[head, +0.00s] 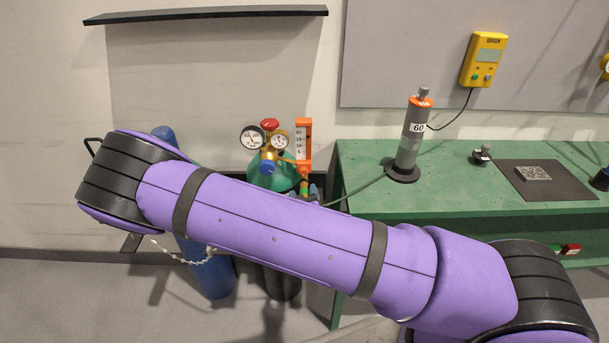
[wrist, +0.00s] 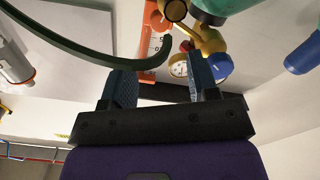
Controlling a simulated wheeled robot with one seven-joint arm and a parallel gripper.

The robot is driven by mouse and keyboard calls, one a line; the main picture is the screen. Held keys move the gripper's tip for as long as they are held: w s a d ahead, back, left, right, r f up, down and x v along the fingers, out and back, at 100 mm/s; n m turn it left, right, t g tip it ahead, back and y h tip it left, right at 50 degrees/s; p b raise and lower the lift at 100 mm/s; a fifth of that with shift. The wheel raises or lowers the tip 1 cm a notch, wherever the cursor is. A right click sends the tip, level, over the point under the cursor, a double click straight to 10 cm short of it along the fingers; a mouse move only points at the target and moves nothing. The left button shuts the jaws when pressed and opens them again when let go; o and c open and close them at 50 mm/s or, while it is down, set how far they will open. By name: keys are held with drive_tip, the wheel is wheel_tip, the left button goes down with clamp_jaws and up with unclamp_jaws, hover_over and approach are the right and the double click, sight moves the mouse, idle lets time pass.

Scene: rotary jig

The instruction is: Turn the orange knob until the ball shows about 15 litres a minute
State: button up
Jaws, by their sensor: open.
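An orange flowmeter (head: 303,145) with a white numbered scale stands at the right of the regulator above a green cylinder. It also shows in the wrist view (wrist: 145,76), partly behind a dark hose and my fingers. I cannot make out the ball or its level in either view.
A brass regulator with a round gauge (head: 252,137) and a red cap sits beside the flowmeter. A dark green hose (wrist: 90,47) curves close in front of my fingers. A blue cylinder (head: 213,275) stands left. A green bench (head: 455,190) carries a grey column marked 60 (head: 411,145).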

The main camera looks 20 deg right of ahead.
sight(304, 173)
drive_tip(key=x, duration=0.9)
drive_tip(key=c, duration=0.9)
